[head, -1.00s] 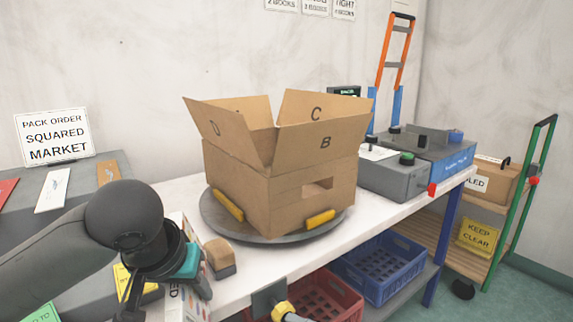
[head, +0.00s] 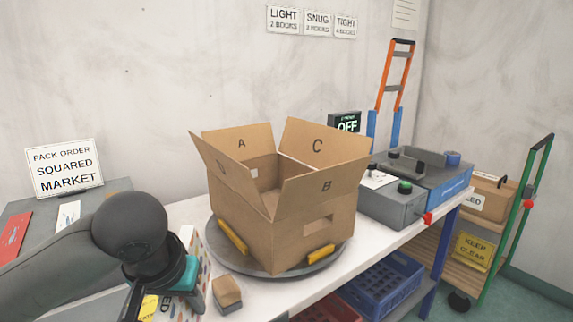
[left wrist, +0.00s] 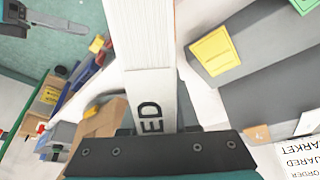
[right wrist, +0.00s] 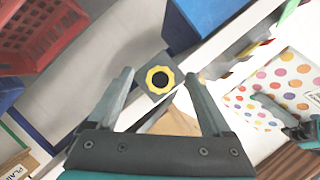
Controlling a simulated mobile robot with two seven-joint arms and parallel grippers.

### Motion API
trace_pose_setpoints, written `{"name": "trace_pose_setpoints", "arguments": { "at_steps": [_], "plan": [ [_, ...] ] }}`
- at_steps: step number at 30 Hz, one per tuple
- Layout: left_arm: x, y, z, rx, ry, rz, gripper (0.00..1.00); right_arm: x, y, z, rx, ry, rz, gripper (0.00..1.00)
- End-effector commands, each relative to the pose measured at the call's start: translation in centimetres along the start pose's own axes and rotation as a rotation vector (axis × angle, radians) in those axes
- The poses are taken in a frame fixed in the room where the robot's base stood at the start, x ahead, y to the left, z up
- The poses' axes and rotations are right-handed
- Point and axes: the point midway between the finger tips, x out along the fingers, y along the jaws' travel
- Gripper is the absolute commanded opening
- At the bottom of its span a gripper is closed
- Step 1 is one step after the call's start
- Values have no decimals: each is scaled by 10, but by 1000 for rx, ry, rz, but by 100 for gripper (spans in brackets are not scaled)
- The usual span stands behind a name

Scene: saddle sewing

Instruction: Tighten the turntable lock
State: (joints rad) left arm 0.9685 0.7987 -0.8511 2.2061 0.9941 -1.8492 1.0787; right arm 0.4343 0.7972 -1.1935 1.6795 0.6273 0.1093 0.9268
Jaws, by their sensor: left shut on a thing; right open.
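The turntable lock is a yellow ring-shaped knob (right wrist: 160,80) with a dark centre, on a grey block at the table's edge in the right wrist view. It is out of the head view. My right gripper (right wrist: 161,90) is open and empty. The knob appears between its fingertips in the picture; I cannot tell the remaining distance. The grey round turntable (head: 232,262) carries an open cardboard box (head: 290,235) with flaps up. My left gripper (head: 178,280) is shut on a dotted book (right wrist: 290,90), whose white pages (left wrist: 150,40) show in the left wrist view.
A small wooden block (head: 227,292) lies on the white table near the turntable. A grey device with a green button (head: 395,205) stands at the right. A blue crate (head: 385,285) is below; a red crate (right wrist: 40,35) shows in the right wrist view.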

Motion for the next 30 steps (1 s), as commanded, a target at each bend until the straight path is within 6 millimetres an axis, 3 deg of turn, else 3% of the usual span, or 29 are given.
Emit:
{"name": "trace_pose_setpoints", "arguments": {
  "at_steps": [2,11,24,30],
  "plan": [
    [-13,0,-6,0,4,2,0,-1,-3,-2,-40,1,18,84],
    [-26,1,-11,0,4,3,0,0,-2,-1,-126,0,53,84],
    [-75,1,-32,0,5,3,0,-1,-4,-1,-458,-1,195,84],
    [-81,1,-34,0,5,3,0,0,-1,0,-570,-1,237,84]
  ]
}}
